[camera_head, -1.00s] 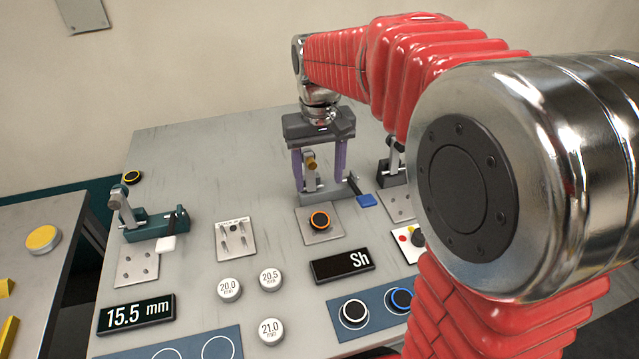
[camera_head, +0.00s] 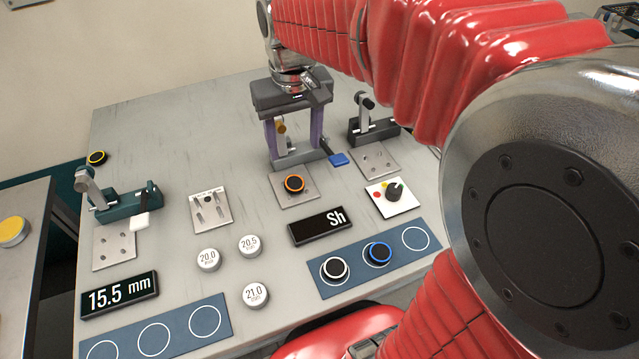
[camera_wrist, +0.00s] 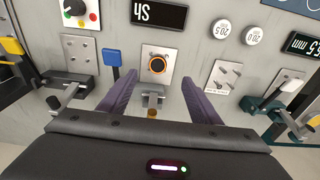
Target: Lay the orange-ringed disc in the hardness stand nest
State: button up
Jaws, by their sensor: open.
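The orange-ringed disc (camera_head: 294,184) is black with an orange rim. It lies flat on a square metal plate (camera_head: 311,196) in front of the grey hardness stand (camera_head: 290,163), behind the "Sh" display (camera_head: 320,227). It also shows in the wrist view (camera_wrist: 157,65), centred ahead between the finger lines. My gripper (camera_head: 294,148) has two purple fingers spread apart, one on each side of the stand's brass-tipped part (camera_head: 281,126). It is open and empty, apart from the disc. The stand is partly hidden by my gripper.
A blue-handled lever (camera_head: 338,159) sticks out right of the stand. A dark clamp (camera_head: 374,131) stands further right and a teal clamp (camera_head: 128,201) at left. A blue mat (camera_head: 348,278) holds white-ringed and blue-ringed discs.

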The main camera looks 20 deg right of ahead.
jog(key=s+t, duration=0.4)
jog(key=s, duration=1)
jog(key=shift+s, duration=0.3)
jog(key=shift+r, duration=0.1)
jog(key=shift+c, duration=0.5)
jog(key=c, duration=0.3)
jog(key=shift+a, duration=0.3)
jog(key=shift+c, duration=1.4)
